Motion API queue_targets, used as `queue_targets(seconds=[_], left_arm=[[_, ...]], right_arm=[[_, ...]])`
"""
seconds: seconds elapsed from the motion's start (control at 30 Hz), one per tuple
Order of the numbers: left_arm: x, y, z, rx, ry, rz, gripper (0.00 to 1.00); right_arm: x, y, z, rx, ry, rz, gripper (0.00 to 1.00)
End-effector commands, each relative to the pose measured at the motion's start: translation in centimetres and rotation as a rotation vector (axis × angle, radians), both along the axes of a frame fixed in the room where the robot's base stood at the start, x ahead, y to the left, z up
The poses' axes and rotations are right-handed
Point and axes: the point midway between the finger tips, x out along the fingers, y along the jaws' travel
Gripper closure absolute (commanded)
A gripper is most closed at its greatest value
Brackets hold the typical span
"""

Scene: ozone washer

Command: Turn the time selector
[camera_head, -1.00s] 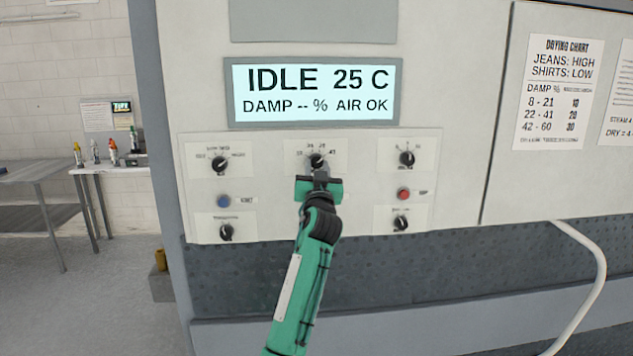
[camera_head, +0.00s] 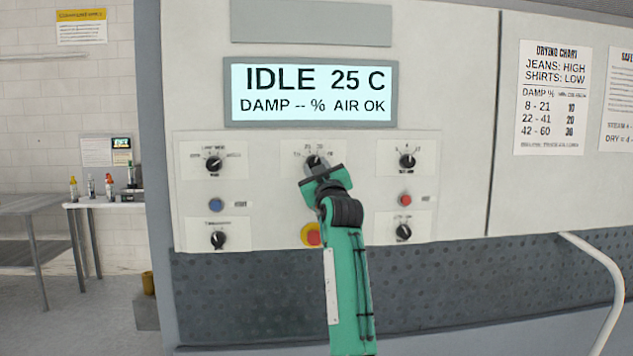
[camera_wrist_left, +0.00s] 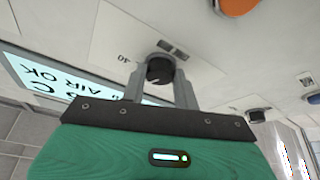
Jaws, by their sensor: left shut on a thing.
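The time selector (camera_head: 314,160) is a small black knob at the top middle of the washer's control panel, with numbers printed around it. My left gripper (camera_head: 315,166) has its fingers on either side of this knob and is shut on it. In the left wrist view the black knob (camera_wrist_left: 159,69) sits between the two grey fingers (camera_wrist_left: 160,82), with a "40" mark beside it. The gripper partly covers the knob in the head view, so its pointer is hard to read. My right gripper is not in view.
The display (camera_head: 310,92) above reads IDLE, 25 C. Other black knobs stand at the upper left (camera_head: 214,164), upper right (camera_head: 407,160), lower left (camera_head: 218,240) and lower right (camera_head: 404,232). A blue button (camera_head: 216,205), a red button (camera_head: 405,199) and a red-yellow button (camera_head: 312,235) are nearby.

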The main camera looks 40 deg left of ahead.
Motion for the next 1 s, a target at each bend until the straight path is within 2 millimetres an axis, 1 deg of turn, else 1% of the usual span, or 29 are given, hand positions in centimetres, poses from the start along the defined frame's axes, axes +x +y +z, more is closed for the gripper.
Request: queue_targets(seconds=[0.03,0.2,0.63,0.67,0.7,0.77,1.0], left_arm=[[0.08,-0.06,-0.33,-0.010,-0.006,-0.001,0.93],[0.10,-0.06,-0.21,-0.024,-0.021,-0.001,0.93],[0.08,-0.03,-0.10,-0.028,-0.024,0.000,0.93],[0.09,-0.03,-0.11,-0.028,-0.024,0.000,0.66],[0.09,-0.03,-0.10,-0.028,-0.024,0.000,0.58],[0.08,-0.03,-0.09,-0.027,-0.024,0.000,0.48],[0.05,-0.03,-0.04,-0.026,-0.025,0.001,0.48]], right_arm=[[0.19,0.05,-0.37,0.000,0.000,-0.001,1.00],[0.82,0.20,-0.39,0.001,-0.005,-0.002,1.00],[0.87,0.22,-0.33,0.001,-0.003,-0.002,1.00],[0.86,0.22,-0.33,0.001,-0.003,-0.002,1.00],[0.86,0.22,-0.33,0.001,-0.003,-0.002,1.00],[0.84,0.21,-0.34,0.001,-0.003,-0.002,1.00],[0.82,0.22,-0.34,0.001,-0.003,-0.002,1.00]])
